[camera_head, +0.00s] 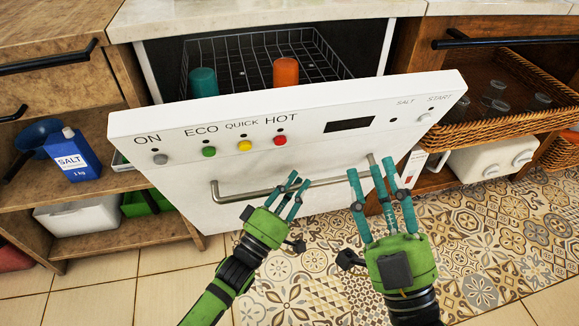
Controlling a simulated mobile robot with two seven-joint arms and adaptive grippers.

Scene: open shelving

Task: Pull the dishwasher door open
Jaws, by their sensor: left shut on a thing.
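The white dishwasher door (315,155) is tilted partly open toward me, with a rack showing in the dark cavity behind it. Its metal handle (236,197) runs across the front below the buttons. My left gripper (293,187) is shut on the handle near its middle, and its fingers hide part of the bar. My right gripper (372,180) is in front of the handle's right end with its fingers spread apart. It looks empty, and I cannot tell whether it touches the door.
A teal cup (203,82) and an orange cup (286,72) stand in the wire rack (240,62). Open shelves with a blue salt box (72,157) are at left. A wicker basket (490,132) with glasses is at right. The tiled floor below is clear.

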